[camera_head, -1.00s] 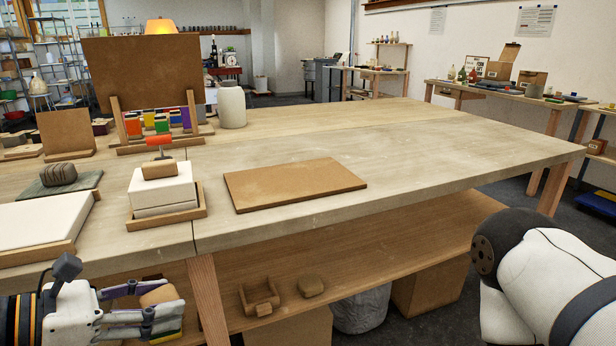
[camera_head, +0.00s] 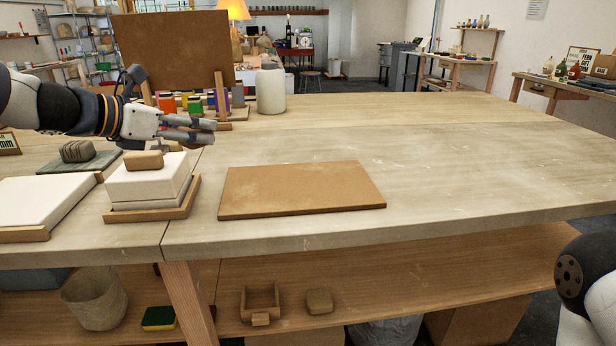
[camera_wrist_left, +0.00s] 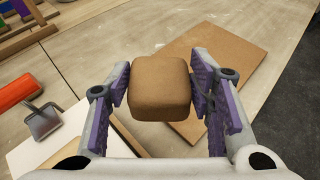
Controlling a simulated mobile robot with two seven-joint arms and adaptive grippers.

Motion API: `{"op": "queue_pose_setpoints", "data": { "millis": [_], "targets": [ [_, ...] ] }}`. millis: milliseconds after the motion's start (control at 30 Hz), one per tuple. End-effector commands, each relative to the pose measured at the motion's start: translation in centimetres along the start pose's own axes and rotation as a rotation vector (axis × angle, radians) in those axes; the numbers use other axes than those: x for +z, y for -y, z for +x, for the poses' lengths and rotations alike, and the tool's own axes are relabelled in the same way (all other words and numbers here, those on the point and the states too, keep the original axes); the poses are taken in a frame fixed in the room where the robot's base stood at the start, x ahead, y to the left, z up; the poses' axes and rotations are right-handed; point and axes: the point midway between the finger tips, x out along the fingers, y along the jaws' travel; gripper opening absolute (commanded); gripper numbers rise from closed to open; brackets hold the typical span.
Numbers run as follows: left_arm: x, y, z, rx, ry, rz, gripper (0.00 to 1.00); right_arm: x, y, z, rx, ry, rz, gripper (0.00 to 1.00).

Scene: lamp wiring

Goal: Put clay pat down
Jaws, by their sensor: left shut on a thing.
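My left gripper (camera_head: 212,132) is over the table, behind the white stack and left of the brown board. In the left wrist view its purple pads (camera_wrist_left: 160,92) are shut on a rounded brown block of clay, the clay pat (camera_wrist_left: 160,88). The table shows below the pat. In the head view I cannot make out the pat at the fingertips. A flat brown board (camera_head: 300,188) lies bare on the table; it also shows in the left wrist view (camera_wrist_left: 240,75). My right gripper is out of view; only part of that arm shows at lower right.
A white stack (camera_head: 148,184) in a wooden tray carries another tan block (camera_head: 143,160). A red-handled metal scraper (camera_wrist_left: 42,122) shows in the wrist view. A pale jar (camera_head: 270,92) and an upright panel (camera_head: 175,50) stand behind. The table right of the board is clear.

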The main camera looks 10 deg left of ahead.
Motion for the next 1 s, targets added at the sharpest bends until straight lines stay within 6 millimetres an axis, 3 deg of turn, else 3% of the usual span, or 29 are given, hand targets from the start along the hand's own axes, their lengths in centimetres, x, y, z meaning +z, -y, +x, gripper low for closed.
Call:
{"op": "queue_pose_setpoints", "data": {
  "millis": [300, 433, 600, 700, 800, 1000],
  "targets": [
    [-1.7, 3.1, 10.2, -0.005, -0.018, -0.008, 0.11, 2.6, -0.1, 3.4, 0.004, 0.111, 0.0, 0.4],
    [-3.6, 3.9, 13.3, -0.003, -0.015, -0.011, 0.11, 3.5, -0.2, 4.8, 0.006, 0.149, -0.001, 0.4],
    [-4.2, 4.5, 15.1, -0.002, -0.007, -0.005, 0.11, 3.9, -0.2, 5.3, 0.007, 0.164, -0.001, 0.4],
    [-5.7, 4.8, 16.5, -0.003, -0.009, -0.008, 0.11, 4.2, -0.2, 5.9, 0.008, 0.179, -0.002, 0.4],
    [-7.0, 4.8, 16.9, -0.002, -0.006, -0.007, 0.11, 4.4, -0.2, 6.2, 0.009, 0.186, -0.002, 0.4],
    [-7.0, 4.8, 16.9, 0.0, 0.0, -0.003, 0.11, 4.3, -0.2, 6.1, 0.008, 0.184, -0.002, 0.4]
  ]
}}
